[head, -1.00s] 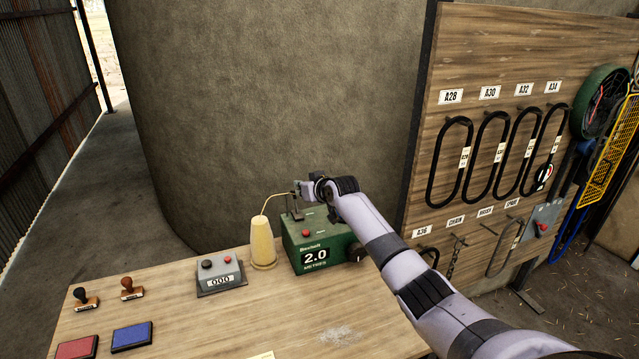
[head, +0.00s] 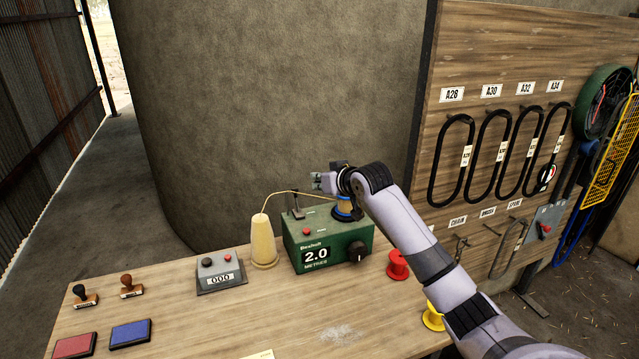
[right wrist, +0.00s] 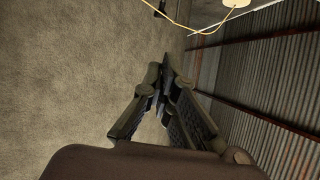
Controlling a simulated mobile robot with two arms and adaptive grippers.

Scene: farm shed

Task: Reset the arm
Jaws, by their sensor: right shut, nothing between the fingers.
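My right arm (head: 437,265) reaches in from the lower right of the head view. Its right gripper (head: 322,181) is above the right part of the green box reading 2.0 metres (head: 330,240), pointing left. In the right wrist view the fingers (right wrist: 163,85) are closed together with nothing between them. My left gripper does not show.
On the wooden table (head: 230,310) are a grey counter reading 000 (head: 220,271), two stamps, a red pad (head: 75,346) and a blue pad (head: 130,334). A red spool (head: 398,264) and a yellow spool (head: 433,317) sit beside my arm. A belt board (head: 470,90) stands right.

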